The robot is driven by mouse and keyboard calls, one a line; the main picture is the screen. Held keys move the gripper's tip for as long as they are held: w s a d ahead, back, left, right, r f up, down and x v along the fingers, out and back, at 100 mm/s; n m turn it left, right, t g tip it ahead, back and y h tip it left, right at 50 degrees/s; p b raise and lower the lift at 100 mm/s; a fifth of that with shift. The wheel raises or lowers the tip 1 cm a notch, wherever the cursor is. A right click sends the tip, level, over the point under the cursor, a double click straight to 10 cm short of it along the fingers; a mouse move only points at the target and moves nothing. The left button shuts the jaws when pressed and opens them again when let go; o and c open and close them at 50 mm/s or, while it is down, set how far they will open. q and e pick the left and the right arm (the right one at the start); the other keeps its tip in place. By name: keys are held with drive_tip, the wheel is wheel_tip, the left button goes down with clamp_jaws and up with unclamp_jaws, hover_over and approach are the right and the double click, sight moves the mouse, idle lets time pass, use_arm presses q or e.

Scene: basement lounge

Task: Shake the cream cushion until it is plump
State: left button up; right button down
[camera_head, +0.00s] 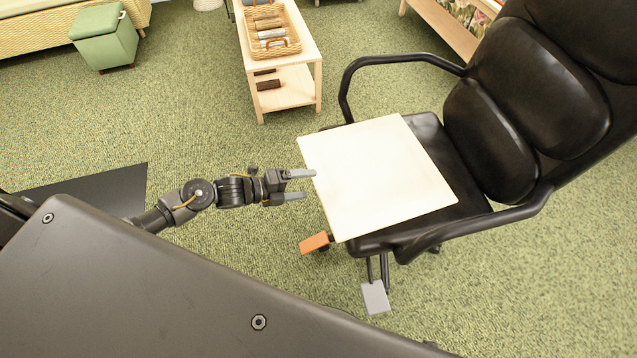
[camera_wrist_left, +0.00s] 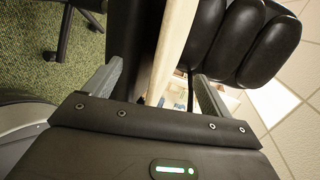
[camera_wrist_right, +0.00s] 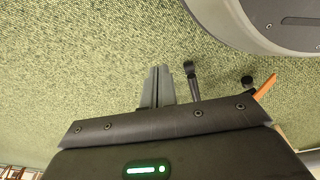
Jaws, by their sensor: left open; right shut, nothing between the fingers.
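The cream cushion (camera_head: 375,172) is a thin, flat, pale square lying on the seat of the black office chair (camera_head: 530,110). Its left edge hangs over the front of the seat. My left gripper (camera_head: 303,185) is open with its fingertips at the cushion's left edge. In the left wrist view the cushion (camera_wrist_left: 174,48) shows edge-on between the two spread fingers (camera_wrist_left: 155,85); I cannot tell whether they touch it. My right gripper (camera_wrist_right: 157,86) is shut and empty above the green carpet, and I cannot make it out in the head view.
The chair's armrest (camera_head: 395,60) curves beside the cushion at the back. An orange lever (camera_head: 314,242) and a grey lever (camera_head: 375,298) stick out below the seat. A wooden table (camera_head: 311,50) with a basket stands behind. Open carpet lies left of the chair.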

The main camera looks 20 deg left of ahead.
sight(321, 182)
use_arm(q)
drive_tip(key=b+x, duration=0.2)
drive_tip(key=x, duration=0.3)
drive_tip(key=shift+f, duration=0.15)
drive_tip(key=shift+w+d, duration=0.3)
use_arm(e)
drive_tip(key=w+a+r, duration=0.1)
drive_tip(key=w+r, duration=0.2)
drive_tip(key=r, duration=0.3)
drive_tip(key=shift+w+a+r, duration=0.25)
drive_tip(key=shift+a+r, duration=0.05)
